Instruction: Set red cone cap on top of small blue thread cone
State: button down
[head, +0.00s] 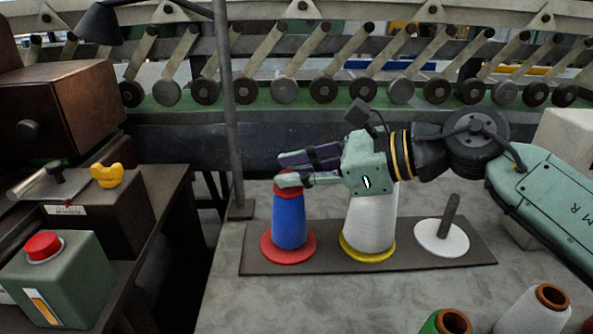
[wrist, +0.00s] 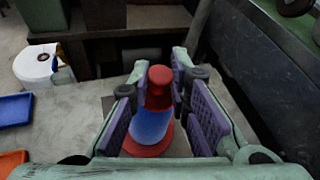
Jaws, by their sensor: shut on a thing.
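The small blue thread cone (head: 289,221) stands upright on a red disc (head: 266,252) at the left end of a dark board. The red cone cap (head: 282,191) is at the cone's top, in line with it. I cannot tell whether it is fully seated. My gripper (head: 283,171) reaches in from the right, shut on the cap, with its fingers hiding part of it. In the wrist view the cap (wrist: 158,84) shows between the purple finger pads, with the blue cone (wrist: 151,124) below it.
A large white cone (head: 370,228) on a yellow base stands under my gripper on the dark board (head: 322,264). A white disc with a grey peg (head: 449,217) is at the right. Green (head: 446,322) and white (head: 536,312) cones stand in front. A grey post (head: 229,110) rises behind.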

jog(key=c, duration=1.4)
grip_release()
jog(key=shift+f, duration=0.1)
jog(key=shift+d, duration=0.1)
jog(key=v, duration=1.2)
